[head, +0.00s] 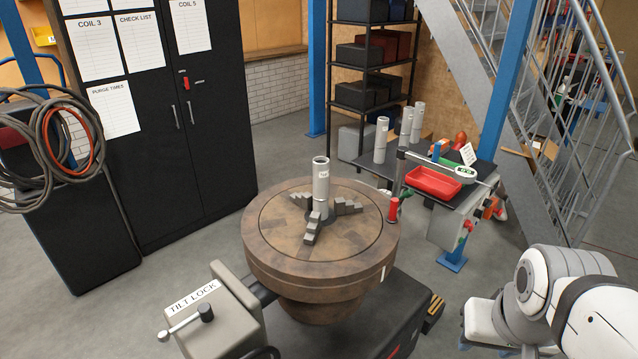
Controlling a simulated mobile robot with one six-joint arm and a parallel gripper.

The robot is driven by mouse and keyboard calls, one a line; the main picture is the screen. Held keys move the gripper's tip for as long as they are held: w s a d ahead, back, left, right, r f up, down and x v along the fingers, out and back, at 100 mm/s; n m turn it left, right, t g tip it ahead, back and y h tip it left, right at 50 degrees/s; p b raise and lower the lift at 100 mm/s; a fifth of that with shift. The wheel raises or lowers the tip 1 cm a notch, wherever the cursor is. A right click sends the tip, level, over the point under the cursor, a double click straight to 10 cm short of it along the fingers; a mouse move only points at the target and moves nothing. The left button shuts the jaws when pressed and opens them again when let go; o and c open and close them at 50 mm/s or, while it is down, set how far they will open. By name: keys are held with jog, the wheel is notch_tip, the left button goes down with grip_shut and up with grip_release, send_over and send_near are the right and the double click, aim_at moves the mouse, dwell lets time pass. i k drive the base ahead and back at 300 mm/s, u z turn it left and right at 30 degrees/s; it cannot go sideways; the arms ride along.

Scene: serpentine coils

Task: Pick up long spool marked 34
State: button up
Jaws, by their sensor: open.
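A tall grey spool (321,180) stands upright in the middle of a round brown turntable (265,258), between the stepped jaws of a chuck (314,228). It has a small white label near its top, too small to read. Three more grey spools stand upright on the dark bench behind: a front one (381,140), a middle one (406,125) and a back one (417,122). Their marks cannot be read, so I cannot tell which is 34. Part of my arm shows at the lower right, apart from all the spools; my gripper is not clearly visible.
A red tray (433,182) and a measuring device (465,171) are on the bench, right of the spools. A red-topped post (393,209) stands at the turntable's right edge. A tilt lock box (208,315) is at front left. A blue column (503,80) rises beside the bench.

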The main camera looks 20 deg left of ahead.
aim_at(320, 163)
jog(key=u, duration=1.7)
jog(key=k, duration=0.65)
jog(key=z, duration=0.75)
jog(key=i, duration=0.95)
jog(key=u, duration=1.35)
